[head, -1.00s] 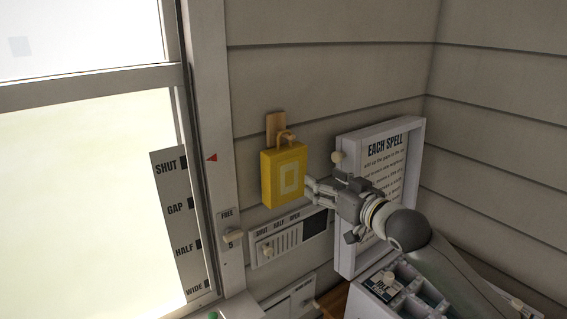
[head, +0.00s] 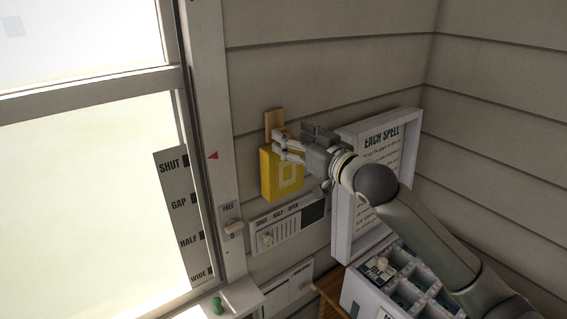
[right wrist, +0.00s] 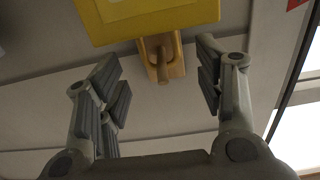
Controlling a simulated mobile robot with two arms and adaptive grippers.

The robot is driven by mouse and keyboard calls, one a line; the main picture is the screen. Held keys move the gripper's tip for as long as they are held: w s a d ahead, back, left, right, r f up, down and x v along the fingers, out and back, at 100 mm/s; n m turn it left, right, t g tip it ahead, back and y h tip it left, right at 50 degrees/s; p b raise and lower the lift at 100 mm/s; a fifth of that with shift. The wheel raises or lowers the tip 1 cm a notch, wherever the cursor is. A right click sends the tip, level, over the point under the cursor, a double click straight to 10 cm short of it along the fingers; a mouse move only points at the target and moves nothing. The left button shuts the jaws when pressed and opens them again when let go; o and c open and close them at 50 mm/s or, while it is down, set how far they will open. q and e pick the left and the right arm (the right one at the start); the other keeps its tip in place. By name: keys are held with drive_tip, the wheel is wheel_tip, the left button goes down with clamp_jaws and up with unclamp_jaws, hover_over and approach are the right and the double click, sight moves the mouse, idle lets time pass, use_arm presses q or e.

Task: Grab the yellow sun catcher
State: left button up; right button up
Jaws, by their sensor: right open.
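The yellow sun catcher (head: 269,184) is a boxy yellow block with a paler square outline on its front. It hangs on the wall below a small wooden plaque (head: 274,119). In the right wrist view the sun catcher (right wrist: 150,18) is at the top edge, partly cut off. The plaque (right wrist: 147,52) there has a wooden peg or loop (right wrist: 163,70). My right gripper (head: 280,147) is open in front of the sun catcher's upper part and hides some of it. Its fingers (right wrist: 157,68) lie either side of the peg in the wrist view; nothing is held. My left gripper is not in view.
A framed sign (head: 344,226) stands right of the sun catcher, close behind my right arm. A slider panel (head: 287,229) is on the wall below. The window (head: 80,190) and its latch (head: 233,227) are left. A compartment box (head: 352,291) stands lower right.

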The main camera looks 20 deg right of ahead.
sight(286, 133)
drive_tip(key=shift+p+x, duration=0.45)
drive_tip(key=shift+x, duration=1.05)
drive_tip(key=shift+a, duration=0.1)
drive_tip(key=shift+r, duration=0.1)
drive_tip(key=shift+c, duration=0.8)
clamp_jaws()
